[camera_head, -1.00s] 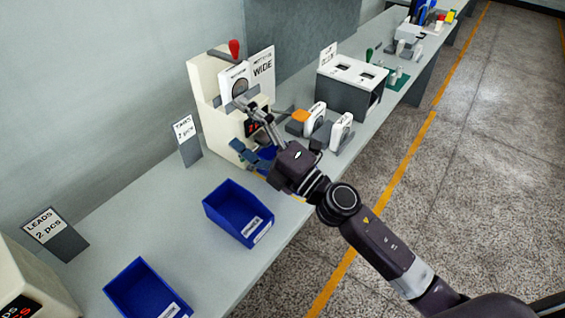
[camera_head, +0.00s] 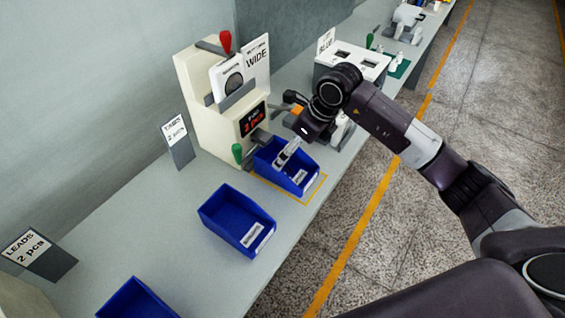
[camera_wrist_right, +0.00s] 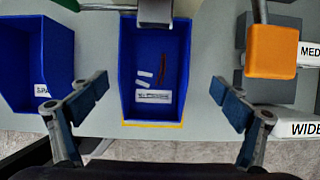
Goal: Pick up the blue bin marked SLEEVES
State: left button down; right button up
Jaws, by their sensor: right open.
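A blue bin (camera_head: 302,184) stands in a yellow outlined area before the cream machine. Its front label is too small to read surely. In the right wrist view, this bin (camera_wrist_right: 127,82) is centred between the fingers, with small white pieces and a dark red strip inside. My right gripper (camera_head: 285,127) is above the bin, open and empty; in the wrist view its fingertips (camera_wrist_right: 160,108) are spread wide on either side of the bin, apart from its walls. Another blue bin (camera_head: 225,208) stands nearer on the bench; its label is unreadable. My left gripper is out of view.
The cream machine (camera_head: 190,90) with a red knob and green handle stands close behind the bin. A third blue bin (camera_head: 135,300) is at the near edge. Bare bench (camera_head: 130,225) lies left.

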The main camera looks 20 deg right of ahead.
aim_at(285, 170)
jog(key=shift+a+f, duration=0.3)
jog(key=shift+f, duration=0.5)
jog(key=p+x, duration=0.1)
jog(key=x, duration=0.1)
jog(key=p+x, duration=0.1)
jog(key=x, duration=0.1)
jog(key=shift+s+a+f, duration=0.1)
jog(key=shift+s+f, duration=0.05)
jog(key=shift+f, duration=0.25)
jog(key=shift+a+f, duration=0.15)
jog(key=shift+f, duration=0.3)
jog(key=c, duration=1.4)
jog(key=shift+w+r, duration=0.15)
jog(key=shift+w, duration=0.05)
